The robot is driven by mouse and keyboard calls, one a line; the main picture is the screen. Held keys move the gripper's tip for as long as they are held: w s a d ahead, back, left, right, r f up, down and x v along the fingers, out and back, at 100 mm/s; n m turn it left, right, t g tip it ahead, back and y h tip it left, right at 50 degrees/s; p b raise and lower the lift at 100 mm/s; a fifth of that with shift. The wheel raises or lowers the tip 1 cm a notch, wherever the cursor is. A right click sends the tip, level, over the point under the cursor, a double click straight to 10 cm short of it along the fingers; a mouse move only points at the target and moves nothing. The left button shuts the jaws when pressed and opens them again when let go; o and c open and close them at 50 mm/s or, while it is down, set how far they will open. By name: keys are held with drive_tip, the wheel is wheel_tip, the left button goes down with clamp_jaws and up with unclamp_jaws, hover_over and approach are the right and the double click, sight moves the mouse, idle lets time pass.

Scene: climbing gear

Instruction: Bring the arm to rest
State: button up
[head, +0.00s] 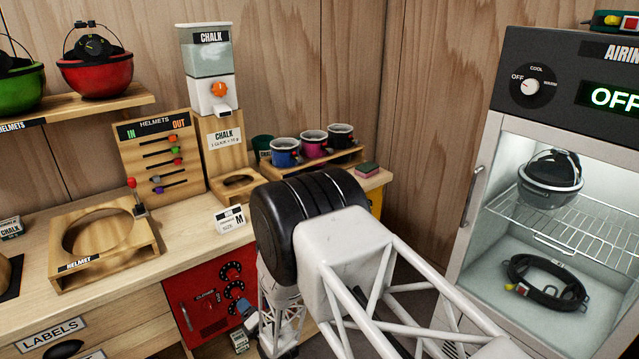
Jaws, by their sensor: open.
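My arm stands in front of the bench. Its black elbow joint and white lattice links fill the lower middle of the head view. One link runs down from the elbow to the bottom edge. My gripper is not visible; the end of the arm is hidden or out of frame. I cannot see anything held.
The wooden bench carries a helmet stand (150,247), a chalk dispenser (207,75) and several cups, one of them pink (313,142). Below is a red cabinet door (200,300). At right, an airing cabinet (484,170) reading OFF holds a helmet (552,182) and a headlamp (545,283).

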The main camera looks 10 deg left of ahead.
drive_tip(key=w+d+r+m+h, duration=0.35)
drive_tip(key=d+r, duration=0.25)
drive_tip(key=r, duration=0.3)
drive_tip(key=w+d+r+m+h, duration=0.2)
drive_tip(key=w+d+r+m, duration=0.3)
drive_tip(key=r, duration=0.4)
drive_tip(key=s+d+r+m+g+h, duration=0.25)
drive_tip(key=d+r+m, duration=0.25)
drive_tip(key=d+r, duration=0.5)
drive_tip(key=s+d+r+m+g+h, duration=0.2)
drive_tip(key=s+d+r+m, duration=0.45)
drive_tip(key=s+d, duration=0.4)
drive_tip(key=s+d+r+m+g+h, duration=0.2)
drive_tip(key=s+d+r+m, duration=0.3)
drive_tip(key=s+d+r, duration=0.55)
drive_tip(key=s+d+m+g, duration=0.2)
drive_tip(key=s+d+m, duration=0.1)
drive_tip(key=s, duration=0.6)
drive_tip(key=s+d+r+m+g+h, duration=0.1)
drive_tip(key=s+d+m, duration=0.3)
drive_tip(key=s, duration=0.6)
drive_tip(key=shift+d+m+g, duration=0.3)
drive_tip(key=shift+d+g, duration=0.05)
drive_tip(key=shift+d, duration=0.5)
